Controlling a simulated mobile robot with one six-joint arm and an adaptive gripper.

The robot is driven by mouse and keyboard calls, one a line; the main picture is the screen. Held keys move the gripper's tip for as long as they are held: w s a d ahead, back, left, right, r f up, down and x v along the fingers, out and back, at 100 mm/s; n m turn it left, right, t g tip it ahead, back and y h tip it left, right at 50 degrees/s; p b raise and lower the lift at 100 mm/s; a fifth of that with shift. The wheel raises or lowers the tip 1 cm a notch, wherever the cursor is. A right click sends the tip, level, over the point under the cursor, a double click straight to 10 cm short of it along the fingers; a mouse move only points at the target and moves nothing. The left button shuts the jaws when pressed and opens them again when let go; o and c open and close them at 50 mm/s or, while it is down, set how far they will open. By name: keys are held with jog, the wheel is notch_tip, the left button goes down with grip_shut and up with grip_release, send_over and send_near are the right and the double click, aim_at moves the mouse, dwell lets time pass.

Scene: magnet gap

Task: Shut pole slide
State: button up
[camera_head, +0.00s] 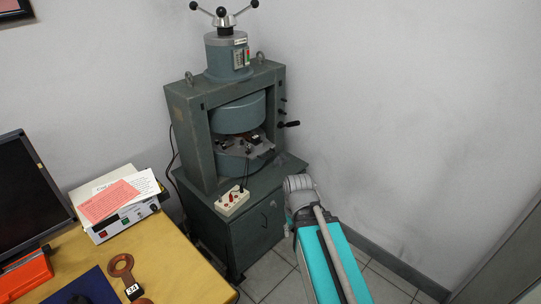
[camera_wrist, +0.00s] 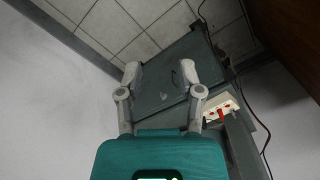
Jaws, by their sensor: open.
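The magnet (camera_head: 180,118) is a grey-green frame machine against the wall, with an upper pole (camera_head: 240,113) and a lower pole (camera_head: 232,163) and a gap between them. In the gap a grey slide plate (camera_head: 264,147) with small dark parts sticks out to the front right; how far it is out I cannot tell exactly. A black-knobbed handle (camera_head: 291,124) juts from the frame's right side. My gripper (camera_wrist: 159,76) is open and empty in the wrist view, its fingers in front of the cabinet door (camera_wrist: 160,88). In the head view my arm covers the gripper, right of the cabinet and below the gap.
A white socket box (camera_head: 232,201) with red and black plugs sits on the cabinet ledge; it also shows in the wrist view (camera_wrist: 220,107). A wooden desk (camera_head: 160,262) with a power supply (camera_head: 125,219) is at left. Tiled floor and wall lie to the right.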

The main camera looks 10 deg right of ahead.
jog(key=m+t+y+b, duration=0.4)
jog(key=m+t+b, duration=1.05)
jog(key=b, duration=0.25)
send_near(270, 155)
jog(key=s, duration=0.4)
jog(key=shift+w+d+f+t, duration=0.15)
jog(key=shift+t, duration=0.3)
jog(key=shift+w, duration=0.15)
jog(key=b+x, duration=0.2)
jog(key=x, duration=1.1)
jog(key=shift+w+f+b, duration=0.15)
jog(key=shift+w+b, duration=0.15)
jog(key=shift+c, duration=0.2)
